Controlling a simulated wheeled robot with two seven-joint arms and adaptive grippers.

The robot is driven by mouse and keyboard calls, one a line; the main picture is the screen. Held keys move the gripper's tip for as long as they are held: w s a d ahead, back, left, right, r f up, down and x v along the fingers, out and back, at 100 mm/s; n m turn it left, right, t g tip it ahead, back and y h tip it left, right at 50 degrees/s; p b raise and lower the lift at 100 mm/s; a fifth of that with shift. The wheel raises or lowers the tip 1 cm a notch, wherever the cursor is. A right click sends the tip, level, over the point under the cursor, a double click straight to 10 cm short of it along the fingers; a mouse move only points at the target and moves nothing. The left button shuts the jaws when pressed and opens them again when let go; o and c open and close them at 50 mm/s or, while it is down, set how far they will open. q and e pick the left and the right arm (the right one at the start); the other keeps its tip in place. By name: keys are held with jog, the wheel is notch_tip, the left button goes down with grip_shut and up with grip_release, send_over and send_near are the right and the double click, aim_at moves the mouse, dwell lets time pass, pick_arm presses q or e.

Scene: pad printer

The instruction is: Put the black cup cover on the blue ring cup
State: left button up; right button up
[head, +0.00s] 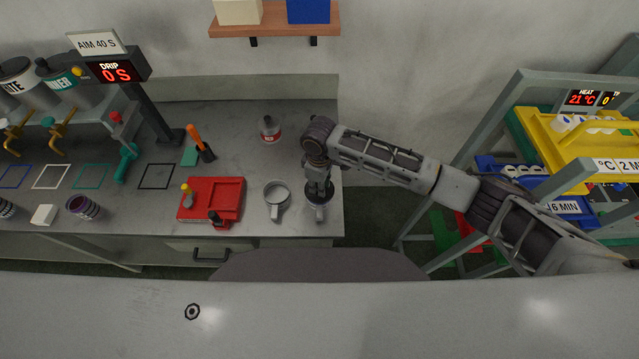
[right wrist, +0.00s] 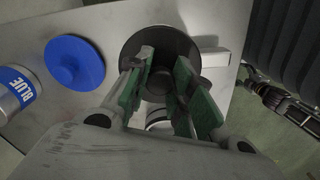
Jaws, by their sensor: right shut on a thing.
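My right gripper (head: 318,190) reaches down at the right end of the bench and is shut on the black cup cover. In the right wrist view my gripper (right wrist: 165,85) has its green-padded fingers on the middle of this round black cover (right wrist: 135,48). A grey cup (head: 319,214) with a handle shows directly below the gripper; I cannot tell whether the cover touches it. Much of this cup is hidden, and no blue ring on it can be made out. A second grey cup (head: 277,194), open on top, stands just to the left.
In the right wrist view, a blue round lid (right wrist: 75,62) and a can labelled BLUE (right wrist: 16,91) lie close by. A red tray (head: 212,200) stands left of the cups. The bench's right edge is very near.

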jog(key=shift+f+p, duration=0.2)
jog(key=shift+p, duration=0.2)
dwell(0.5)
jog(key=o, duration=1.5)
jog(key=shift+r+p, duration=1.05)
jog(key=shift+r, duration=2.45)
jog(key=shift+a, duration=0.1)
